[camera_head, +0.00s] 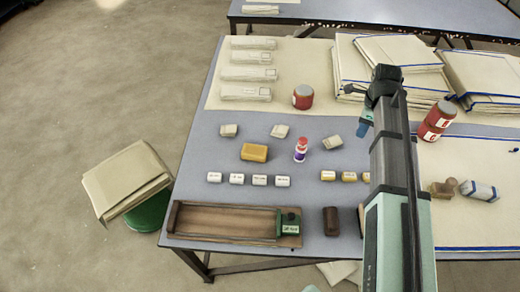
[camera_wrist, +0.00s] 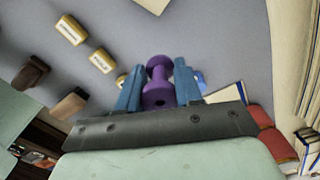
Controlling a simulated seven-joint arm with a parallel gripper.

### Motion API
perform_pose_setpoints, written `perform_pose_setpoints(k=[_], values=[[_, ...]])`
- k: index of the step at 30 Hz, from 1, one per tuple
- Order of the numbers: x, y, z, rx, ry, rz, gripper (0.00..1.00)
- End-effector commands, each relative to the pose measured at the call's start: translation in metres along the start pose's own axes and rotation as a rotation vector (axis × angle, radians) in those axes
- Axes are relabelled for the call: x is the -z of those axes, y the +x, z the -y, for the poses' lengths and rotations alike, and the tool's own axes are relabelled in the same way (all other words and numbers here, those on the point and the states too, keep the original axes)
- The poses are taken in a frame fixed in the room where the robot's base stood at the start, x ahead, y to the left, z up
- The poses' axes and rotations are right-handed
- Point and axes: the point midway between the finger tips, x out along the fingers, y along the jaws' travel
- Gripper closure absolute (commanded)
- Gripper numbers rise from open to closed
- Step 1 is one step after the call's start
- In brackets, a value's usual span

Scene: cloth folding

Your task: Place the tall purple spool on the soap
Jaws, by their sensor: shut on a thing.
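My gripper (camera_wrist: 159,66) is shut on a purple spool (camera_wrist: 159,92), which stands between the two blue fingers in the wrist view. In the head view my gripper (camera_head: 364,122) is above the table, right of its middle; the held spool cannot be made out there. The soap, seemingly the yellow-orange block (camera_head: 254,152), lies flat on the table in the head view, well to the left of my gripper. Its top is bare.
A small white, purple and red bottle (camera_head: 300,150) stands just right of the yellow block. Small pale blocks (camera_head: 280,131) lie behind it, and a row of labelled pieces (camera_head: 260,180) in front. A red jar (camera_head: 302,97) stands farther back. A wooden tray (camera_head: 225,220) lies at the front.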

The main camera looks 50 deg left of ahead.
Motion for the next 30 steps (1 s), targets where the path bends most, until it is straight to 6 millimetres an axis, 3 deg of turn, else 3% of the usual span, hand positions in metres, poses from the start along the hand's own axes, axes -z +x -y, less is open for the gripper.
perform_pose_setpoints(k=[3,15,24,30], values=[[-0.040,-0.003,-0.011,0.004,-0.060,0.001,0.94],[-0.162,-0.011,-0.061,0.015,-0.246,0.008,0.94],[-0.244,-0.019,-0.112,0.021,-0.385,0.013,0.94],[-0.287,-0.025,-0.145,0.024,-0.495,0.016,0.94]])
